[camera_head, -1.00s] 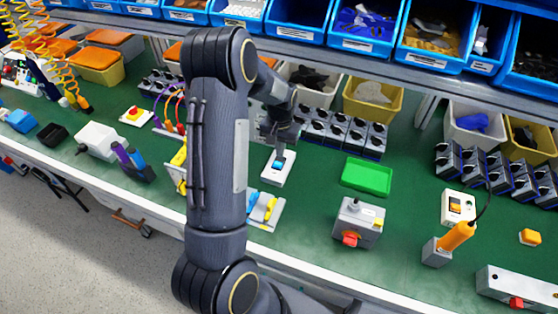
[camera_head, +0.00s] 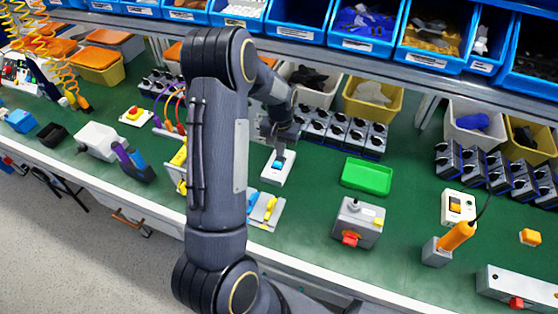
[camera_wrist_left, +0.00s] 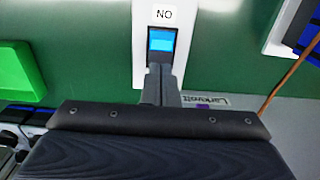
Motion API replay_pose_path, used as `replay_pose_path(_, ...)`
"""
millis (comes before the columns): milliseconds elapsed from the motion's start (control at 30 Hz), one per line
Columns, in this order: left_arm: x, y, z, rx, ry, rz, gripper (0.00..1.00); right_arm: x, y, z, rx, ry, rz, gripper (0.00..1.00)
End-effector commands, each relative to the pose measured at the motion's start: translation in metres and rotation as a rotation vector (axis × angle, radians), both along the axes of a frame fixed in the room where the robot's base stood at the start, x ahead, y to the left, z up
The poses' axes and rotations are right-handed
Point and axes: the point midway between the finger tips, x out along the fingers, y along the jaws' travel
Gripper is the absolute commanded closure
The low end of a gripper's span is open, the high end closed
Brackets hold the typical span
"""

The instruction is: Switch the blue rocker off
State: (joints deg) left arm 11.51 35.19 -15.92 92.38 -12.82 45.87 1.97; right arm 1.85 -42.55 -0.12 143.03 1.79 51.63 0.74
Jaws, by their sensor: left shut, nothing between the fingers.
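The blue rocker (camera_head: 278,164) sits in a white switch plate (camera_head: 271,179) on the green bench. In the left wrist view the rocker (camera_wrist_left: 161,42) has a bright blue face and a darker strip at its top edge. A label reading ON, upside down, is on the white plate (camera_wrist_left: 143,65) above it. My left gripper (camera_head: 281,151) is shut and empty, pointing down over the plate. In the left wrist view its fingertips (camera_wrist_left: 160,68) are at the rocker's lower edge. I cannot tell whether they touch. My right gripper is not in view.
A green tray (camera_head: 366,176) and a grey box with a red knob (camera_head: 356,222) are to the right. A plate with yellow and blue levers (camera_head: 264,211) is close in front. A row of black rotary switches (camera_head: 345,131) stands behind. Blue bins (camera_head: 368,45) hang above.

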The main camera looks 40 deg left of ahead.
Motion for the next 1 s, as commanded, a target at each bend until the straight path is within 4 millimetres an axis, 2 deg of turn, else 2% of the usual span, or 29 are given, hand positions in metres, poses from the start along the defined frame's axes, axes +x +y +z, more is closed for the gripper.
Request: replay_pose_path(1000,0.0,0.0,-0.016,0.0,0.0,0.0,1.0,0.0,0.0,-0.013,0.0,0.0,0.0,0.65)
